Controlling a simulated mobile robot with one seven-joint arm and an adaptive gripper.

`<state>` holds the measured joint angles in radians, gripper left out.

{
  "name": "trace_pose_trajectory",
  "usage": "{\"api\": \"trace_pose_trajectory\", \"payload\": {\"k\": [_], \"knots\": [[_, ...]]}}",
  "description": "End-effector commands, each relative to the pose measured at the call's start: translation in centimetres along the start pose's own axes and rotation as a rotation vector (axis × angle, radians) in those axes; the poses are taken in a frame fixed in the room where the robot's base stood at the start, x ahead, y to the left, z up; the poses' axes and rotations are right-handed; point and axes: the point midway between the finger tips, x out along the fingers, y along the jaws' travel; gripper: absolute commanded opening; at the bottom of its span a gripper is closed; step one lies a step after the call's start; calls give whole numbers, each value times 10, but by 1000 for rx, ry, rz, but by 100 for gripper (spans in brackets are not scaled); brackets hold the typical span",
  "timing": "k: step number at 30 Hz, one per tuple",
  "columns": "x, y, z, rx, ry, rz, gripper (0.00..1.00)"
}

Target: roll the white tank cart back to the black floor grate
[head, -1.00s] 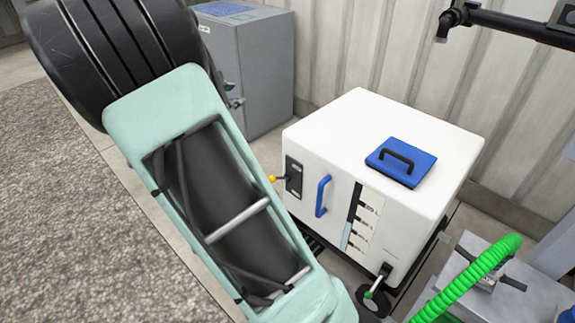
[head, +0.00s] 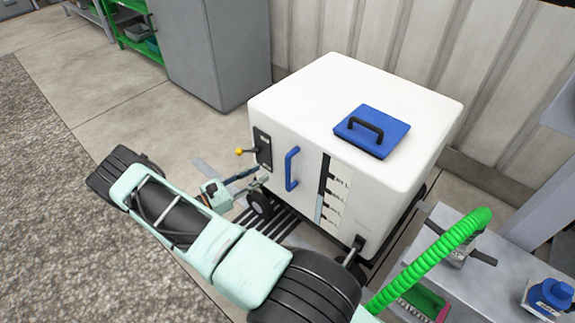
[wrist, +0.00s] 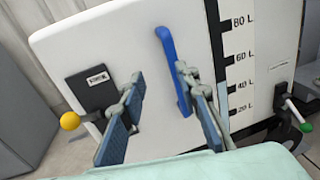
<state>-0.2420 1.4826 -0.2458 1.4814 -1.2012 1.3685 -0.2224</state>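The white tank cart (head: 350,95) stands upright on small wheels, with a blue vertical handle (head: 292,169) on its front. The handle also shows in the wrist view (wrist: 168,57). Black slats of the floor grate (head: 283,224) show under and in front of the cart's lower left; the cart hides the rest. My gripper (head: 252,178) is near the cart's front, left of the handle. In the wrist view my gripper (wrist: 165,120) is open. Its right finger overlaps the handle's lower part; I cannot tell whether they touch. Nothing is visibly held.
A yellow-knobbed lever (wrist: 69,121) on a dark plate is left of my fingers. A green-tipped lever (wrist: 305,127) is by the right wheel. A green hose (head: 430,258) and grey bench stand right of the cart. A grey cabinet (head: 215,55) stands behind left. Left floor is open.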

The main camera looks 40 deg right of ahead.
Motion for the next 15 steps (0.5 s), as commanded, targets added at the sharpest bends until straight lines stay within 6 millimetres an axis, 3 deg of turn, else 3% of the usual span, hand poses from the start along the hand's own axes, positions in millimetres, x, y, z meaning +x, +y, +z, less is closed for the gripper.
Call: {"api": "trace_pose_trajectory", "payload": {"k": [3, 8, 15], "knots": [[5, -16, -15, -23, -26, -15, 30], [14, -22, -19, -31, -35, -23, 30], [54, -23, -18, -29, -34, -25, 30]]}}
